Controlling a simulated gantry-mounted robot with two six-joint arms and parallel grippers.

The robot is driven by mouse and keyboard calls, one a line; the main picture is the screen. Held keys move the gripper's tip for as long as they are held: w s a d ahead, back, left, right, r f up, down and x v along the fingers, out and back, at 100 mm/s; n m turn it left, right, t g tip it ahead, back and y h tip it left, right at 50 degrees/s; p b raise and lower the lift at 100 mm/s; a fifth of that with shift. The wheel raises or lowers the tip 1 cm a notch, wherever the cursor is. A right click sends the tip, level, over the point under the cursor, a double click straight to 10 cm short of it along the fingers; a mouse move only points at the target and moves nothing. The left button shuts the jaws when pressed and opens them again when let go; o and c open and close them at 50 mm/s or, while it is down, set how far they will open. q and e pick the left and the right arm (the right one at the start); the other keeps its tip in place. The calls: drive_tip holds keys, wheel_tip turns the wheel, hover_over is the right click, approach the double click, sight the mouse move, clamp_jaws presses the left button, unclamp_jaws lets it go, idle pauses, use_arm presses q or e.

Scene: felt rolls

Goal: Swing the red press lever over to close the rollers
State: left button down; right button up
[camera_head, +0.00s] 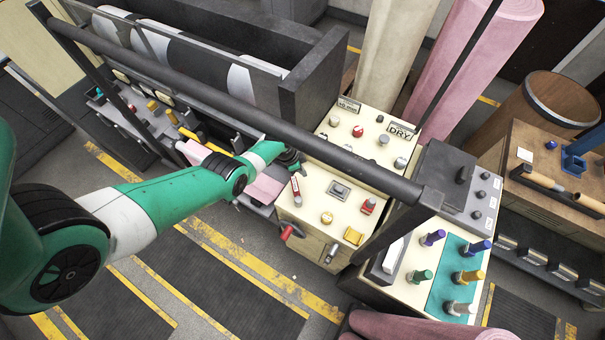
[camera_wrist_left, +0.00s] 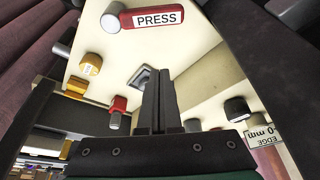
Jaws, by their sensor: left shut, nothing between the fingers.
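The red press lever (camera_head: 296,187) lies at the left edge of the cream control panel in the head view. In the left wrist view it is the red bar marked PRESS (camera_wrist_left: 160,18) at the top, with a silver end at its left. My left gripper (camera_head: 294,168) is by the lever's far end in the head view, partly hidden by its own wrist. In the wrist view its dark fingers (camera_wrist_left: 160,78) are together and empty, below the lever in the picture. Whether they touch the lever I cannot tell. My right gripper is not in view.
The cream panel (camera_head: 318,232) also carries a grey switch (camera_head: 338,190), a yellow button (camera_head: 327,217) and a red knob (camera_head: 368,205). A red handle (camera_head: 291,231) sticks out from its front. A long dark bar (camera_head: 230,108) crosses above the machine.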

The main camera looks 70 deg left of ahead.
sight(296, 191)
use_arm(q)
drive_tip(key=b+x, duration=0.9)
drive_tip(key=b, duration=0.1)
drive_tip(key=shift+f, duration=0.45)
drive_tip(key=s+r+p, duration=0.2)
drive_tip(key=p, duration=0.1)
drive_tip(key=shift+a+r, duration=0.15)
drive_tip(key=shift+s+a+p, duration=0.1)
drive_tip(key=shift+s+p, duration=0.45)
drive_tip(key=shift+s, duration=0.05)
drive_tip(key=shift+s+a+f, duration=0.1)
drive_tip(key=shift+s+f, duration=0.2)
drive_tip(key=shift+s, duration=0.05)
drive_tip(key=shift+s+f, duration=0.1)
drive_tip(key=shift+f, duration=0.05)
